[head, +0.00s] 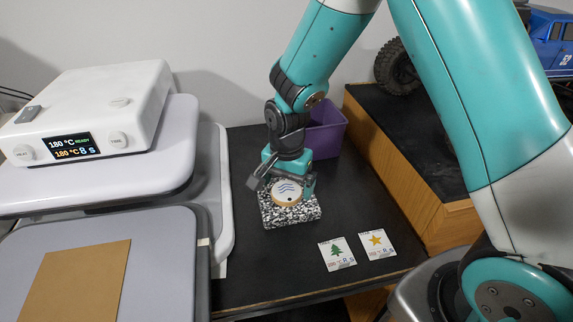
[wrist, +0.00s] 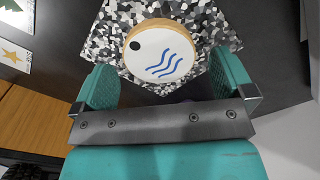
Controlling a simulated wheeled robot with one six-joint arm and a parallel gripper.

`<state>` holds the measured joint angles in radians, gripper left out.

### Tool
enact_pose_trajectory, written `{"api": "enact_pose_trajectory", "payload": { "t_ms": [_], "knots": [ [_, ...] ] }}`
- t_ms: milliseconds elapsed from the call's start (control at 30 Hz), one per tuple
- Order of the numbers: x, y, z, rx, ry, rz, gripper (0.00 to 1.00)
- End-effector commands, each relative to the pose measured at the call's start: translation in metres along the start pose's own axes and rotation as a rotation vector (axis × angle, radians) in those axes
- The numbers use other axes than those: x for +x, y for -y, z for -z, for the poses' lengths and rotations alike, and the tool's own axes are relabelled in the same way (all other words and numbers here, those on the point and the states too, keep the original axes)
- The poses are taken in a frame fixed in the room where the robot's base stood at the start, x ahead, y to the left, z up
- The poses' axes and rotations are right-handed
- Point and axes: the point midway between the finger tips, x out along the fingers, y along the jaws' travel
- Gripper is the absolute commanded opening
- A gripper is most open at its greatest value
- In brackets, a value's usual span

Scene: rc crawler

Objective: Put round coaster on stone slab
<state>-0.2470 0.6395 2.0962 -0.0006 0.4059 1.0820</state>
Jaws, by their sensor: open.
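The round coaster (head: 287,191) is white with blue wavy lines, a black dot and a wooden rim. It lies on the speckled black-and-white stone slab (head: 291,216) on the black table. In the wrist view the coaster (wrist: 158,50) appears over the slab (wrist: 207,22), its full face showing. My gripper (head: 284,184) is directly above the slab and coaster, and its fingers are spread apart in the wrist view (wrist: 165,85). The coaster is beyond the fingertips and clear of both fingers. The gripper is empty.
A purple bin (head: 327,130) stands behind the gripper. Two cards, one with a tree (head: 337,253) and one with a star (head: 377,245), lie at front right. A heat press (head: 90,150) fills the left. A wooden box (head: 410,170) edges the right.

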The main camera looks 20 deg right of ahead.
Motion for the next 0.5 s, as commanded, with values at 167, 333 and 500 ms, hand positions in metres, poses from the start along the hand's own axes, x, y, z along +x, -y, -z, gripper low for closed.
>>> {"api": "enact_pose_trajectory", "payload": {
  "t_ms": [167,333,500],
  "knots": [
    [-0.037,0.001,0.001,0.000,-0.004,0.008,1.00],
    [-0.074,0.001,0.001,0.000,-0.004,0.007,1.00],
    [-0.099,0.001,0.000,0.000,-0.002,0.004,1.00]
  ]
}}
